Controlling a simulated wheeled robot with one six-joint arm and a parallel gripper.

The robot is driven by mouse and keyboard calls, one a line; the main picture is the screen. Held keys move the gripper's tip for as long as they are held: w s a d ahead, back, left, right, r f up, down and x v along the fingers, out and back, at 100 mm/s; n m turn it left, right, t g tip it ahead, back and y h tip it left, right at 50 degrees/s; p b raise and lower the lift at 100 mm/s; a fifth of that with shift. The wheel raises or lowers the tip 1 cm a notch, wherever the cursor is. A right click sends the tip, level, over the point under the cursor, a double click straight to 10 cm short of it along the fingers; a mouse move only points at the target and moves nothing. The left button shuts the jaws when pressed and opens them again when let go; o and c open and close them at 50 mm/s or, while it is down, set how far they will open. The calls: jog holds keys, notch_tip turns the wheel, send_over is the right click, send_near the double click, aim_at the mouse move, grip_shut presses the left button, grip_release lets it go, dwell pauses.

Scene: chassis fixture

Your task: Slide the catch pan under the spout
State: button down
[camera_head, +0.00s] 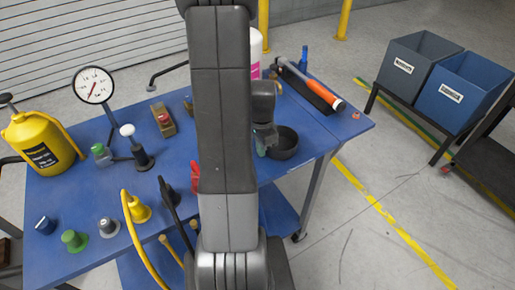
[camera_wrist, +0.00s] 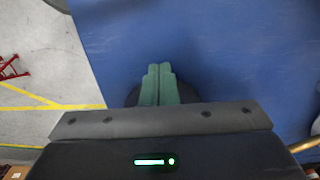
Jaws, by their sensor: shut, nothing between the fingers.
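The catch pan, a dark round shallow pan (camera_head: 286,146), sits on the right part of the blue table (camera_head: 335,128). My gripper (camera_head: 262,150) is at the pan's left side in the head view; I cannot tell whether it touches. In the wrist view my green fingers (camera_wrist: 159,72) are closed together with nothing between them. The dark pan (camera_wrist: 187,92) shows partly behind them, mostly hidden by the fingers and gripper body. I cannot make out a spout; my arm covers the middle of the table. A white container with a pink label (camera_head: 256,58) stands partly behind my arm.
An orange-and-black tool (camera_head: 312,88) and a blue bottle (camera_head: 304,58) are at the table's back right. A yellow jug (camera_head: 42,142), a dial gauge (camera_head: 93,86) and several small fittings are at left. The table is bare right of the pan. Two bins (camera_head: 418,68) (camera_head: 462,90) stand beyond.

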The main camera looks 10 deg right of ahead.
aim_at(288, 143)
jog(key=shift+d, duration=0.1)
jog(key=w+d, duration=0.1)
jog(key=d, duration=0.2)
jog(key=w+d, duration=0.1)
jog(key=d, duration=0.2)
jog(key=w+d+b, duration=0.1)
jog(key=d, duration=0.3)
jog(key=shift+w, duration=0.4)
